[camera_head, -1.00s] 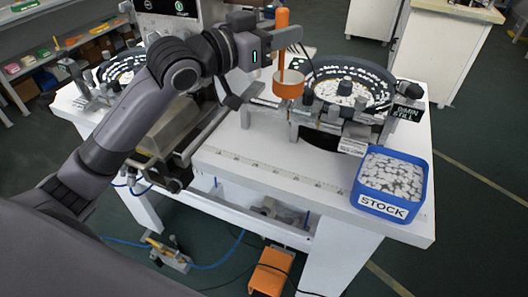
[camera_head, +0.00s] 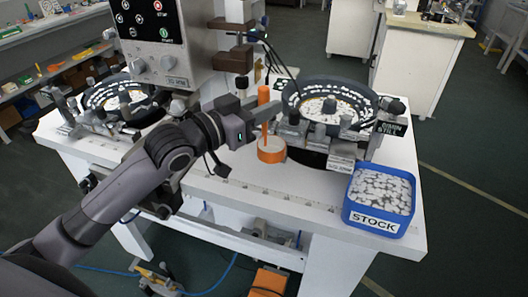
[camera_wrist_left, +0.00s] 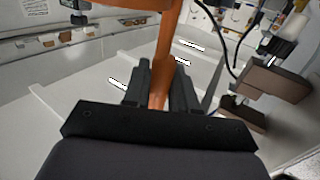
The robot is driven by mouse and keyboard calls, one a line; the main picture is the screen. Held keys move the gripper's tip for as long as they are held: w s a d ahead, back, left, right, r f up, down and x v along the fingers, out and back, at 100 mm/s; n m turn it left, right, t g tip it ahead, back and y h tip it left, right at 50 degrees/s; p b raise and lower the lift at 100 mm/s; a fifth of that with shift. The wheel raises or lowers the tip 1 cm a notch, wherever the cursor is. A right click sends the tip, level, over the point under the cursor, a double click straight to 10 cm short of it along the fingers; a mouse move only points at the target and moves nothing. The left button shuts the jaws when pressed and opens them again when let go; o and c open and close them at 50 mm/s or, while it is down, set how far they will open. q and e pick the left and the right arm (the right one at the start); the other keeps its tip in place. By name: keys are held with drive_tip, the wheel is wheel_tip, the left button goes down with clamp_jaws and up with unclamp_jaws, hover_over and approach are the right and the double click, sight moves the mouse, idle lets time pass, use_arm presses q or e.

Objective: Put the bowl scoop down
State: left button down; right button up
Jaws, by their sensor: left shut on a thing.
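The orange bowl scoop (camera_head: 271,151) is upright over the white bench top (camera_head: 300,185), left of the right-hand bowl feeder. Its cup is at or very near the surface; I cannot tell whether it touches. My left gripper (camera_head: 264,108) is shut around the scoop's upright orange handle. In the left wrist view the handle (camera_wrist_left: 165,45) runs between the dark fingers (camera_wrist_left: 160,88), and the cup is hidden. My right gripper is not in view.
The round bowl feeder (camera_head: 330,105) with white pieces stands just right of the scoop. A blue STOCK bin (camera_head: 379,221) sits at the right front. A control box (camera_head: 165,40) rises behind my arm. Another feeder (camera_head: 115,95) is at left. The front strip of bench is clear.

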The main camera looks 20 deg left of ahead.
sight(263, 135)
use_arm(q)
wheel_tip(263, 135, down, 7)
wheel_tip(263, 135, down, 3)
drive_tip(key=shift+f, duration=0.2)
idle(0.3)
drive_tip(key=shift+f, duration=0.2)
drive_tip(key=c, duration=0.9)
unclamp_jaws()
